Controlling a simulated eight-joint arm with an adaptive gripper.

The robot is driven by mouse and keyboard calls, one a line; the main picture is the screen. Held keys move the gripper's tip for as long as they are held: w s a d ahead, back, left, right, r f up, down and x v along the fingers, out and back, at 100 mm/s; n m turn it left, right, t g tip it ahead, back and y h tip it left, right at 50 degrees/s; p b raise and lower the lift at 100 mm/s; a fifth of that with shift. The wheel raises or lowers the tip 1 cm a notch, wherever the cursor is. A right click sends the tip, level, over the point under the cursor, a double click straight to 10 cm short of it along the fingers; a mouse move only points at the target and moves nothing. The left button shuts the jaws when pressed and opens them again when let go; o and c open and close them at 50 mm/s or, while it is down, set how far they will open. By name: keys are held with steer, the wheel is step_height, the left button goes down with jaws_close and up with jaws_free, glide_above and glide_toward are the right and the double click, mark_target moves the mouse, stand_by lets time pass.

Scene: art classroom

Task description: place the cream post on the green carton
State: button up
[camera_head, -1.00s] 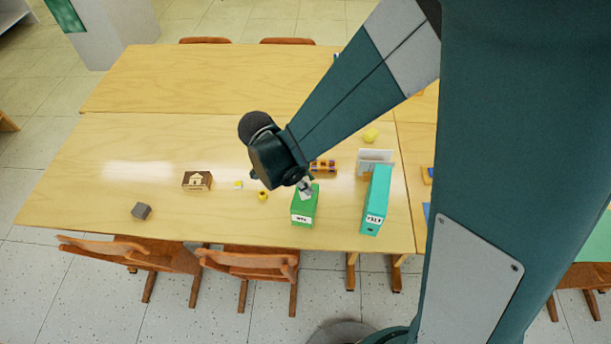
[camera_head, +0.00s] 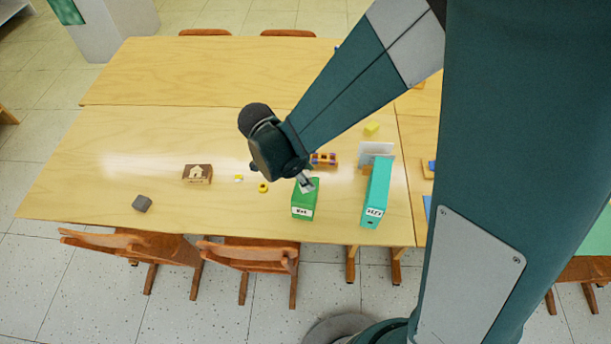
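The green carton (camera_head: 303,207) stands on the near part of the wooden table, with a white label on its front. My gripper (camera_head: 307,187) is over the carton's top, at the end of the teal arm. A small pale grey-white shape shows at its fingertips, too small to tell as fingers or a held thing. I cannot make out whether the gripper is open or shut, or whether it touches the carton. I see no clear cream post. A small pale-and-yellow item (camera_head: 238,178) lies on the table left of the carton, too small to identify.
A teal binder (camera_head: 375,195) stands right of the carton, with a whitish holder (camera_head: 375,152) behind it. An orange toy (camera_head: 324,159) is behind the carton. A yellow ring (camera_head: 263,188), a house block (camera_head: 197,174) and a grey block (camera_head: 142,204) lie left. The table's far half is clear.

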steer(key=p+v, duration=0.1)
steer(key=v, duration=1)
steer(key=shift+a+r, duration=0.25)
steer(key=shift+r, duration=0.1)
steer(key=shift+s, duration=0.1)
steer(key=s+d+r+n+t+y, duration=0.1)
steer(key=d+r+n, duration=0.3)
steer(key=d, duration=0.6)
steer(key=s+d+r+n+t+y, duration=0.1)
steer(key=s+d+r+n, duration=0.3)
steer(key=d, duration=0.5)
steer(key=s+d+r+n+t+y, duration=0.2)
steer(key=d+r+n, duration=0.3)
steer(key=d, duration=0.5)
steer(key=shift+s+d+r+n+t, duration=0.3)
steer(key=shift+s+d+r+t, duration=0.05)
steer(key=shift+r+t, duration=0.4)
